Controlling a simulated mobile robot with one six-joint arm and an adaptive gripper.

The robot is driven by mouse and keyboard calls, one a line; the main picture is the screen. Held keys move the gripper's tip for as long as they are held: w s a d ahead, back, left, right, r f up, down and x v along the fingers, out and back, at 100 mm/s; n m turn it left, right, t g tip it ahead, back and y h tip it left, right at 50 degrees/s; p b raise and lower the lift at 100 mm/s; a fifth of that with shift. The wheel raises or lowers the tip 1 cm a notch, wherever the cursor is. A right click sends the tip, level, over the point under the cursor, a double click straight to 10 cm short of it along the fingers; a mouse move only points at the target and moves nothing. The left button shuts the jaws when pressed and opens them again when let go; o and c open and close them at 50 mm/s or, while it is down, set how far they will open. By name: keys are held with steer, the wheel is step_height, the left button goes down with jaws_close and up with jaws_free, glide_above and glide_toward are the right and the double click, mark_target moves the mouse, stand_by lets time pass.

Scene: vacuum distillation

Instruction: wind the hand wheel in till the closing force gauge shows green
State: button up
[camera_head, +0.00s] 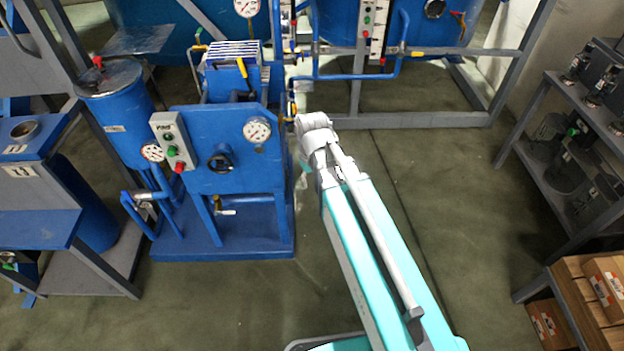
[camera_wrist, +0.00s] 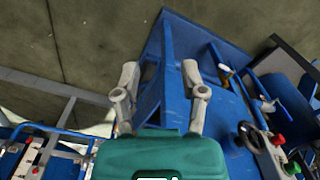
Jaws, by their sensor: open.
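The dark hand wheel (camera_head: 221,160) is on the front of a blue machine (camera_head: 240,180) left of centre in the head view. It also shows in the wrist view (camera_wrist: 250,136), at the right. A round white dial gauge (camera_head: 257,130) sits above and right of the wheel; its reading is too small to tell. My gripper (camera_wrist: 160,68) is open, with its two fingers apart and nothing held between them. It is off to one side of the wheel, apart from it. In the head view my wrist hides most of it.
A grey button box (camera_head: 172,140) is left of the wheel. A blue tank (camera_head: 118,105) and pipes stand beside the machine. Grey shelving (camera_head: 560,130) is at the right, with cartons (camera_head: 605,285) lower down. The floor right of my arm is clear.

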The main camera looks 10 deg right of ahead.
stand_by(0.4)
step_height(320, 180, up, 10)
steer(key=n+p, duration=1)
steer(key=n, duration=0.2)
glide_above(223, 174)
steer(key=shift+w+a+r, duration=0.1)
steer(key=shift+w+r, duration=0.1)
steer(key=shift+w, duration=0.2)
steer(key=shift+f, duration=0.2)
step_height(223, 174, down, 13)
steer(key=b, duration=1.3)
steer(key=shift+f, duration=0.2)
jaws_close()
